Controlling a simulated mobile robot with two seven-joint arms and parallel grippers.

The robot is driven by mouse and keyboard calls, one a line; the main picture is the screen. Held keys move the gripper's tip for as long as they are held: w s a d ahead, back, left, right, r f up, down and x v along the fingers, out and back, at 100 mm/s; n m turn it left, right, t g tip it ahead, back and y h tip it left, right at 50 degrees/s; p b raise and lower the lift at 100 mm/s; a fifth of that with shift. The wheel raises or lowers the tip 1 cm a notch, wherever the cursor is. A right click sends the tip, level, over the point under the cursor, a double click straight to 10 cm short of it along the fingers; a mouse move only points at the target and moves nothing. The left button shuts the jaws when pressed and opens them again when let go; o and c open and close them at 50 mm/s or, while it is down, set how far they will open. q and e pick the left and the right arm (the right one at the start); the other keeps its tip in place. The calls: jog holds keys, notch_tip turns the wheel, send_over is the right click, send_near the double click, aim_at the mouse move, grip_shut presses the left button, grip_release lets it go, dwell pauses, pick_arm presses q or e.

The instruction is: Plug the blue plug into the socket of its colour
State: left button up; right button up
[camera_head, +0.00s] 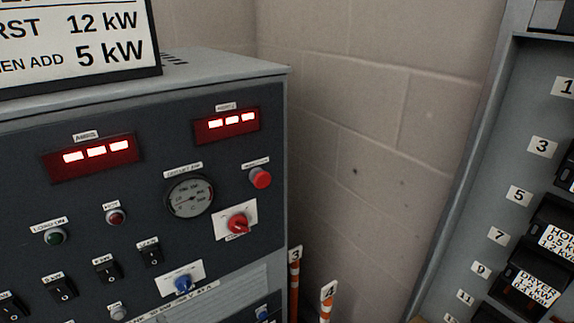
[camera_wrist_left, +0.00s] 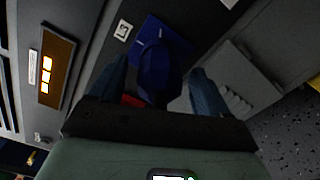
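In the left wrist view a dark blue plug (camera_wrist_left: 160,72) stands against a blue square plate (camera_wrist_left: 180,29) on a dark panel. The plate looks like the blue socket; how deep the plug sits in it is hidden. My left gripper (camera_wrist_left: 160,68) has its two fingers apart, one on each side of the plug. A gap shows between the left finger and the plug; contact on the right side cannot be told. Neither gripper shows in the head view, and my right gripper is in no view.
A grey control cabinet (camera_head: 140,205) has red displays, a gauge (camera_head: 190,195), a red knob (camera_head: 238,223) and a blue knob (camera_head: 183,283). Orange-striped posts (camera_head: 327,302) stand beside it. A breaker panel (camera_head: 515,150) is at right.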

pick_arm(q)
jog(key=shift+w+a+r, duration=0.2)
jog(key=shift+a+r, duration=0.05)
jog(key=shift+r, duration=0.05)
jog(key=shift+p+v, duration=0.45)
jog(key=shift+v, duration=0.4)
jog(key=shift+p+v, duration=0.4)
jog(key=shift+v, duration=1.25)
jog(key=shift+f, duration=0.25)
jog(key=shift+s+d, duration=0.1)
